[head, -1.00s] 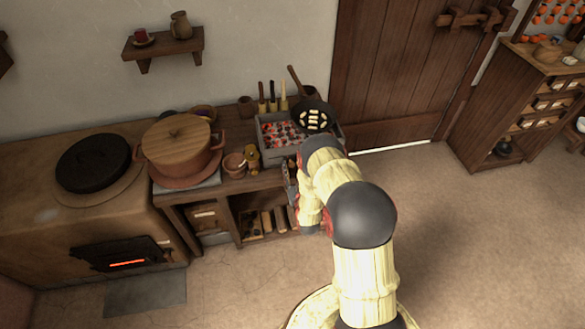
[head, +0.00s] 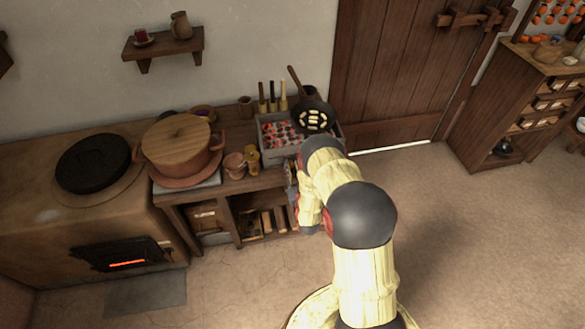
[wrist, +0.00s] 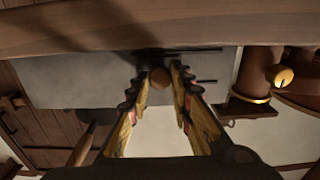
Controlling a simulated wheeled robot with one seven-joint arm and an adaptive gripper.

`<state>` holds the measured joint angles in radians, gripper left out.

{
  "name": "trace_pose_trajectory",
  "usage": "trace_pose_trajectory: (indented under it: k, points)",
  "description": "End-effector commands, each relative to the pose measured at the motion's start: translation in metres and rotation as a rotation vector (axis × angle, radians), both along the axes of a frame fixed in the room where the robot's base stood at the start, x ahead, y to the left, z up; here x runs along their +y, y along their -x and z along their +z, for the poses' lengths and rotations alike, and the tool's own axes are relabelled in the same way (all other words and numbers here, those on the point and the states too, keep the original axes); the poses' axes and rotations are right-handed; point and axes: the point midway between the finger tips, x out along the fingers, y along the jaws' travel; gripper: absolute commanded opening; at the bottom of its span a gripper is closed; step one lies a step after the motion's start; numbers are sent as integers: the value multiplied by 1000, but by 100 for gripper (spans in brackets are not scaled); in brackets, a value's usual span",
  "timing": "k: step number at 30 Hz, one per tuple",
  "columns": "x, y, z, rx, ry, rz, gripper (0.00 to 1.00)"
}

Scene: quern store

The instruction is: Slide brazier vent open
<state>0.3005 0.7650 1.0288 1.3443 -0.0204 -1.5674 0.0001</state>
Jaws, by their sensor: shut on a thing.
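The grey brazier (head: 266,148) stands on the wooden bench in the head view, with glowing coals inside. Its plain grey front face (wrist: 85,80) fills the middle of the wrist view. My gripper (wrist: 159,76) is shut on a small round brown knob (wrist: 160,77) at that face, one finger on each side. Dark narrow lines (wrist: 207,81) show on the face to the right of the knob in the wrist view. In the head view my forearm covers part of the brazier's front, and the knob is hidden there.
A black pan (head: 313,117) with pale pieces sits at the brazier's right end. A yellow-brown pot (head: 252,158) and a clay cup (head: 234,164) stand to its left. A large lidded pot (head: 178,141) is farther left. The floor to the right is clear.

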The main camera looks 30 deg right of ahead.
Motion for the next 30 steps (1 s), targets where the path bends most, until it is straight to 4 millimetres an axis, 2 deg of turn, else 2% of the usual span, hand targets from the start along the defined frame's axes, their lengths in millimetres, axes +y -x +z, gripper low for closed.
trace_pose_trajectory:
  k: [4, 9, 14, 24, 25, 30]
  points:
    - [6, -2, -1, 0, 0, 2, 0]
    - [32, -10, -1, -1, 0, 6, 0]
    - [50, -14, -1, 0, 0, 4, 0]
    - [54, -16, 0, 0, 0, 5, 0]
    - [54, -16, 0, 0, 0, 5, 22]
    - [54, -16, 0, 0, 0, 5, 32]
